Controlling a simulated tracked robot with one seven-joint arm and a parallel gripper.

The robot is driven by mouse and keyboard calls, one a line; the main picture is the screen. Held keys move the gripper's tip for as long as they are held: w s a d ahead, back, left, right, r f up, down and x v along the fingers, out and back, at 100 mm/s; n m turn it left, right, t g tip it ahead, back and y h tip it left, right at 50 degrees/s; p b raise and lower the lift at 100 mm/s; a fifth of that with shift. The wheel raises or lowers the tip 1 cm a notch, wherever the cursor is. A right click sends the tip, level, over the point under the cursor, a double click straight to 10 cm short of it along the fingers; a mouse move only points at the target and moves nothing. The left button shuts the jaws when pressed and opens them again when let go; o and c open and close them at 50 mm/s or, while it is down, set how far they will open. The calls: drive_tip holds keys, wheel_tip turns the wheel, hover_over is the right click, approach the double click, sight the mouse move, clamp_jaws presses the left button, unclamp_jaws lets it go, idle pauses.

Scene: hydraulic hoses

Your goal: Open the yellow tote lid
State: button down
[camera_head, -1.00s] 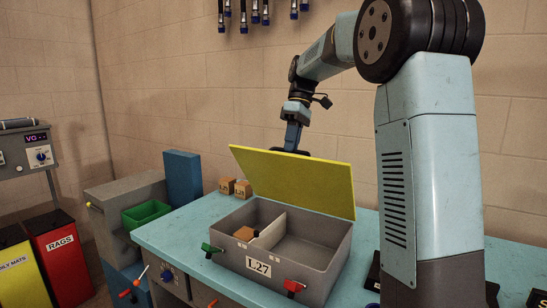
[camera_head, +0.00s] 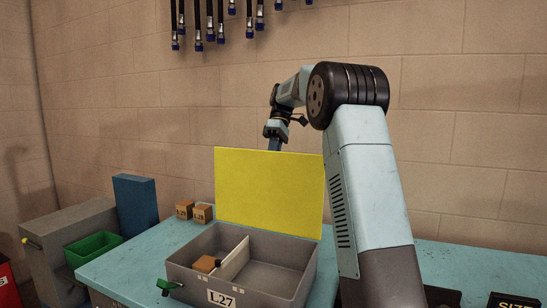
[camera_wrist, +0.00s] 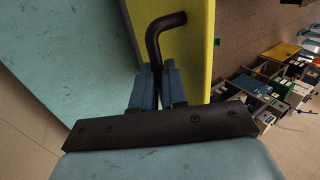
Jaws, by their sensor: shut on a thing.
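The yellow lid (camera_head: 268,192) stands near upright at the back edge of the grey tote (camera_head: 245,290), which is labelled L27. The tote's inside shows, with a light divider (camera_head: 234,258) and a small brown block (camera_head: 206,264) left of it. My gripper (camera_wrist: 157,72) is shut on the black bent handle (camera_wrist: 158,40) on the lid's outer face in the wrist view. In the head view my gripper is behind the lid's top edge, its fingertips hidden by the lid.
The tote sits on a light blue bench (camera_head: 125,260). Two small brown boxes (camera_head: 202,212) stand behind it at left. A green bin (camera_head: 92,252) and a blue block (camera_head: 136,204) are further left. Hoses (camera_head: 210,22) hang on the back wall.

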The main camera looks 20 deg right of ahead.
drive_tip(key=shift+w+a+r, duration=0.1)
drive_tip(key=shift+w+a, duration=0.1)
drive_tip(key=shift+a, duration=0.1)
drive_tip(key=c, duration=1.4)
unclamp_jaws()
drive_tip(key=shift+w+a, duration=0.1)
drive_tip(key=shift+o, duration=1.2)
drive_tip(key=shift+d, duration=0.2)
drive_tip(key=shift+s, duration=0.2)
